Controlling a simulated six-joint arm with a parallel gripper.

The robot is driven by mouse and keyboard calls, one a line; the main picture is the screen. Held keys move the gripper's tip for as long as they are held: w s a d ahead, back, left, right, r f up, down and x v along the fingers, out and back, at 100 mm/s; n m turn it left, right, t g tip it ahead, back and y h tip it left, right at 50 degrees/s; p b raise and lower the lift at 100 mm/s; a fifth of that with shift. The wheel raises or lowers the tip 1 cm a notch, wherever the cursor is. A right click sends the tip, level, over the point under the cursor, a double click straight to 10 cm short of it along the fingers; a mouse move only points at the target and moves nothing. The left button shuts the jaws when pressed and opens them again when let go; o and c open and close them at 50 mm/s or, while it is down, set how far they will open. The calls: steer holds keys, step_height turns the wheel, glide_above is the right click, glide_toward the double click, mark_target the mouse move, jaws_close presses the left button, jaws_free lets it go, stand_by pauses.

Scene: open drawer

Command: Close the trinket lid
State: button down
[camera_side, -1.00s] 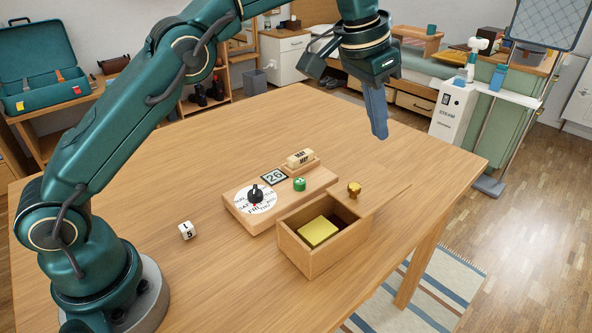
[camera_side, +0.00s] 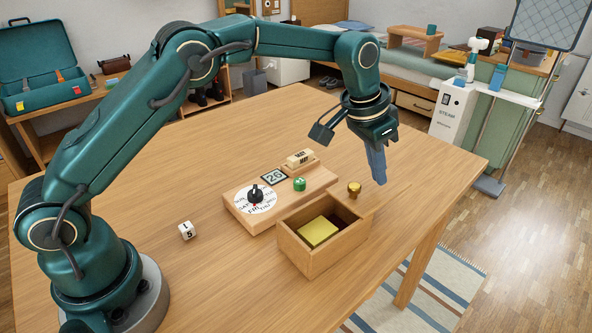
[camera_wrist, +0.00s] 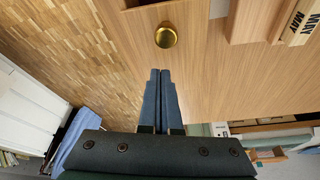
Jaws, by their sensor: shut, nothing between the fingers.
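The small wooden trinket box (camera_side: 312,262) stands open near the table's front right edge. A yellow block (camera_side: 318,231) lies inside it. Its flat lid (camera_side: 366,203) extends back and right of the opening and blends with the table's colour. A brass knob (camera_side: 354,188) stands on the lid; it also shows in the wrist view (camera_wrist: 166,36). My gripper (camera_side: 380,183) is shut and empty, its blue fingers pointing down just right of the knob. In the wrist view the fingertips (camera_wrist: 160,72) are together, with a visible gap to the knob.
A wooden calendar base (camera_side: 250,217) with a dial, a green piece (camera_side: 300,184), a number tile (camera_side: 274,177) and month blocks (camera_side: 300,158) stands behind and left of the box. A white die (camera_side: 187,231) lies further left. The table's right side is clear.

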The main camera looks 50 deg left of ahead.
steer(key=shift+s+a, duration=0.2)
steer(key=shift+s, duration=0.4)
steer(key=shift+s+a, duration=0.2)
steer(key=shift+s, duration=0.35)
steer(key=s, duration=1.2)
steer(key=shift+a, duration=0.4)
steer(key=shift+w, duration=0.15)
